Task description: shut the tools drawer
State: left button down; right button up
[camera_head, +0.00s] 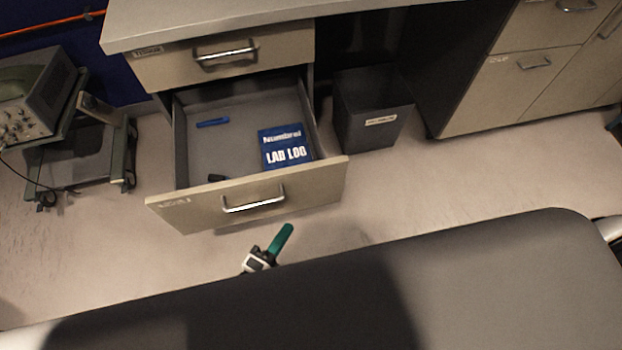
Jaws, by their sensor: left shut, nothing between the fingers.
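The open lower drawer (165,214) of the desk is pulled far out, with a beige front and a silver bar handle (253,205). I cannot read its small label clearly. Inside lie a blue LAB LOG book (286,147), a small blue item (212,123) and a small dark item near the front. My left gripper (285,232), with green fingers, is shut and empty. It shows in front of the drawer front, just below the handle in the picture, with a visible gap. My right gripper is not in view.
A shut upper drawer (170,72) sits under the desktop (220,14). A dark bin (370,115) stands right of the open drawer. A cart with an instrument (35,95) stands at left. Shut cabinets (515,95) are at right. Floor (440,180) is clear at right.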

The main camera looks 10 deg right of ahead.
pick_arm(q)
jog(key=r, duration=0.1)
send_near(315, 170)
jog(key=shift+m+h, duration=0.4)
jog(key=shift+f+x, duration=0.1)
jog(key=shift+x, duration=1.4)
jog(key=shift+f+x, duration=0.15)
jog(key=shift+x, duration=1.35)
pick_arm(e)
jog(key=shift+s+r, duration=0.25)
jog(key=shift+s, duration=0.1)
pick_arm(q)
jog(key=shift+w, duration=0.15)
